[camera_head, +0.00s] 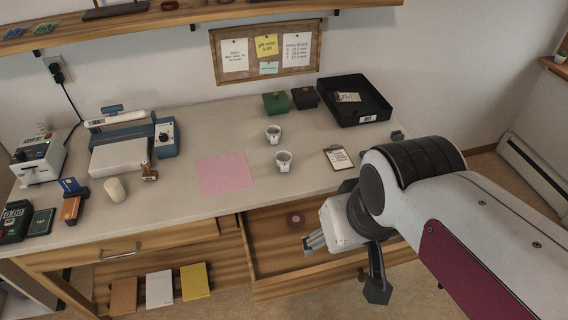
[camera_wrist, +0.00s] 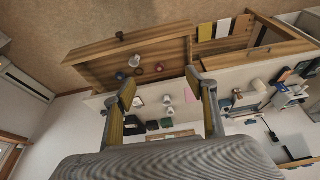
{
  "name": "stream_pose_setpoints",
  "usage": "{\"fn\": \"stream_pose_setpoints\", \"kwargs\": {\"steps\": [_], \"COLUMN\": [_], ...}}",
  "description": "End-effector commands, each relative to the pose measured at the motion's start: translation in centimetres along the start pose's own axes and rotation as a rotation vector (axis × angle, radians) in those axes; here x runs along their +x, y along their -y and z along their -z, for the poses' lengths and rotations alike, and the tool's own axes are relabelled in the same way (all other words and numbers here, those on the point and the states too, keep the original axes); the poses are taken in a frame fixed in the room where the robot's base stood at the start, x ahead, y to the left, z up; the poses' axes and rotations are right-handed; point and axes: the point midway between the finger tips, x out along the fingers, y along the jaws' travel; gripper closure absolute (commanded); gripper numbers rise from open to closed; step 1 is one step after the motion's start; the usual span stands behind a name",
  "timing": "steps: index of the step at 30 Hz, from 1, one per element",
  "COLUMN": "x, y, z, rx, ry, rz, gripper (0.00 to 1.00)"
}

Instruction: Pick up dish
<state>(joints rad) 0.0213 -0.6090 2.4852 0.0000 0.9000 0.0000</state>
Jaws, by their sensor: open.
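The table has an open drawer (camera_head: 265,258), whose inside also shows in the wrist view (camera_wrist: 100,70). A small round reddish thing (camera_head: 295,219), perhaps the dish, lies in it near the back. The wrist view shows a red round thing (camera_wrist: 159,67), a whitish cup-like thing (camera_wrist: 134,62) and a dark bluish round thing (camera_wrist: 120,76) in the drawer. I cannot tell for sure which is the dish. My gripper (camera_head: 314,241) is open and empty above the drawer, to the right of the reddish thing. Its spread fingers (camera_wrist: 160,88) show in the wrist view. My arm hides the drawer's right part.
Two white cups (camera_head: 273,134) (camera_head: 283,162) stand on the table (camera_head: 190,205), with a pink sheet (camera_head: 225,174) left of them. A clipboard (camera_head: 338,159) lies near my arm. A black tray (camera_head: 355,101) stands at the back right. The drawer walls surround the things inside.

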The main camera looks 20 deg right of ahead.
Motion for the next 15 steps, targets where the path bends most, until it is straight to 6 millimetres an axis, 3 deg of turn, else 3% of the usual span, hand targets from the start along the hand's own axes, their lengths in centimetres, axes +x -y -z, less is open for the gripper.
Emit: {"fn": "stream_pose_setpoints", "kwargs": {"steps": [15], "x": [4.1], "y": [-0.4], "z": [4.1], "rx": [0.039], "ry": [0.151], "rz": [0.008], "gripper": [0.43]}}
